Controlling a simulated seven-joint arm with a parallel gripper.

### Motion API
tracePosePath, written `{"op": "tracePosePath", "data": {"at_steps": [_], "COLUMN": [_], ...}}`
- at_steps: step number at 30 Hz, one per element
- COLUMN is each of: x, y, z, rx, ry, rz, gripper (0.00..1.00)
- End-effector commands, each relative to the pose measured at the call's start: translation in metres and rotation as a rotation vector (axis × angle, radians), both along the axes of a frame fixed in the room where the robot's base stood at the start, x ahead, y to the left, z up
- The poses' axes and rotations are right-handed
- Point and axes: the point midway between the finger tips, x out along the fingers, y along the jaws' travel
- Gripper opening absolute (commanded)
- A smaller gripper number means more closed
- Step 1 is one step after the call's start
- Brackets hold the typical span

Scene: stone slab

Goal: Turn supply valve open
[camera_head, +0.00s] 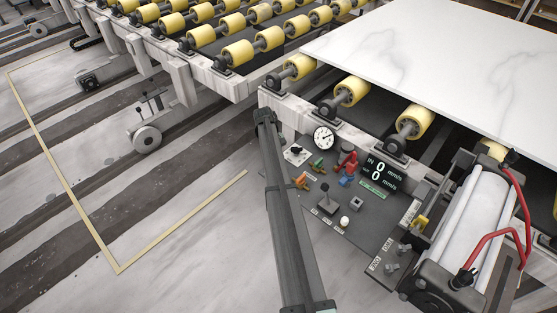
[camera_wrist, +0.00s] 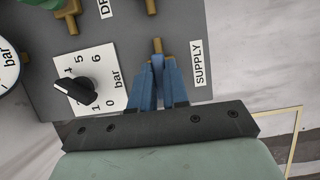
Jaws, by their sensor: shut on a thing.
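The supply valve shows in the wrist view as a brass stub (camera_wrist: 157,45) on the grey panel, beside the white SUPPLY label (camera_wrist: 198,62). My gripper (camera_wrist: 160,75) has two blue fingers that converge just below this stub and are shut on the valve. The fingers hide most of the part they hold, so I cannot tell how far the valve is turned. In the head view, my dark arm covers the panel's left end, and the valve and fingertips are hidden there.
A pressure dial with a black knob (camera_wrist: 75,90) sits close left of my fingers. The control panel (camera_head: 330,222) carries a round gauge (camera_head: 323,138), a red handle (camera_head: 348,160), a joystick (camera_head: 325,197) and a speed display (camera_head: 379,172). Rollers and a white slab (camera_head: 450,50) lie behind.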

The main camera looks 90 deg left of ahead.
Motion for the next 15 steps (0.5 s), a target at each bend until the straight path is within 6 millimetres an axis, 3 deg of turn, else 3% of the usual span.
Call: {"op": "tracePosePath", "data": {"at_steps": [2,3,10,15], "x": [-0.0008,-0.0008,-0.0004,-0.0003], "y": [0.0000,0.0000,0.0001,0.0001], "z": [-0.0002,-0.0002,-0.0002,-0.0001], "rx": [0.001,0.001,0.001,0.001], "ry": [0.002,0.002,0.000,0.001], "rz": [-0.002,-0.002,-0.001,0.000], "gripper": [0.00,0.18,0.40,0.40]}}
